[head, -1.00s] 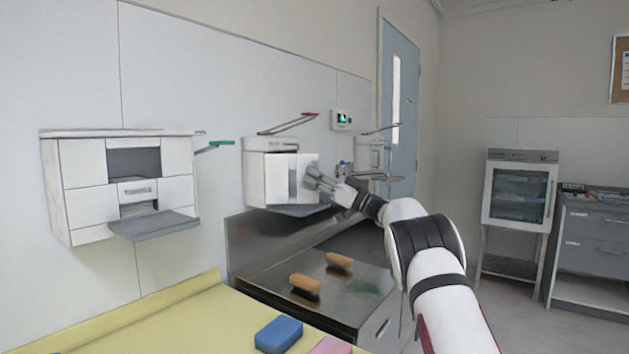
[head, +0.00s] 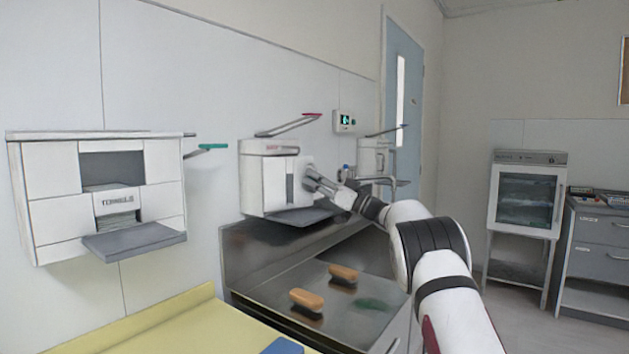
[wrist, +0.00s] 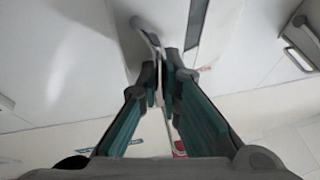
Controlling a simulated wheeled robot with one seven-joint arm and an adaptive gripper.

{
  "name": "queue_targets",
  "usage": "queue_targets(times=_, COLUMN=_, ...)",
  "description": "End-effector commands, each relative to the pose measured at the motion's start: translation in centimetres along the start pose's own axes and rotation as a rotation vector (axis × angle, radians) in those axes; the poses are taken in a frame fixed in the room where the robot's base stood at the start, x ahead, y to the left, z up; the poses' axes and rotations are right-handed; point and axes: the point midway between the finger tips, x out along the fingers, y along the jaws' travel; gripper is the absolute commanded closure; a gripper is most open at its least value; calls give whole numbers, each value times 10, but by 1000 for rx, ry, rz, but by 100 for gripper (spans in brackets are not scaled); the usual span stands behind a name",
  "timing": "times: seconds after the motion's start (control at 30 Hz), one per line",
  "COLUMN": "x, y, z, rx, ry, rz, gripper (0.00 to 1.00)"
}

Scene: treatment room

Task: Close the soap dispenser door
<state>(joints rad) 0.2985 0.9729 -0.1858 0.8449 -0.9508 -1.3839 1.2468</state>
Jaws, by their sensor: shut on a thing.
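The soap dispenser (head: 253,188) is a white box on the wall, left of my gripper in the head view, with a red-tipped lever above it. Its white front door (head: 274,184) has a dark upright slot. My gripper (head: 308,178) is at the right part of this door. In the wrist view my gripper (wrist: 162,76) is shut, its teal-lined fingers meeting around a thin grey curved handle (wrist: 144,30) by the white door face (wrist: 75,60). The fingers hide part of the handle. I cannot tell whether the door is fully flush with the box.
A steel counter (head: 260,252) with two brown-topped brushes (head: 307,299) lies below. A white towel dispenser (head: 56,190) with a protruding grey tray hangs at the left. A second lever dispenser (head: 371,158) is on the wall behind my gripper. Open floor lies at the right.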

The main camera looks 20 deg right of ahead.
Motion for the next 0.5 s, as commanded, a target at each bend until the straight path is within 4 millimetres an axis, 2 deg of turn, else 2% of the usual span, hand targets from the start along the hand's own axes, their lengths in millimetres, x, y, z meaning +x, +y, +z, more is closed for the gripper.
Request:
queue_targets(times=0.27, x=-1, y=2, z=-1, rx=1, ry=0, rz=6, gripper=100)
queue_targets(times=0.3, x=-1, y=2, z=-1, rx=1, ry=0, rz=6, gripper=90)
queue_targets(times=0.33, x=-1, y=2, z=-1, rx=1, ry=0, rz=6, gripper=84)
queue_targets(times=0.5, x=-1, y=1, z=0, rx=0, ry=0, rz=4, gripper=84)
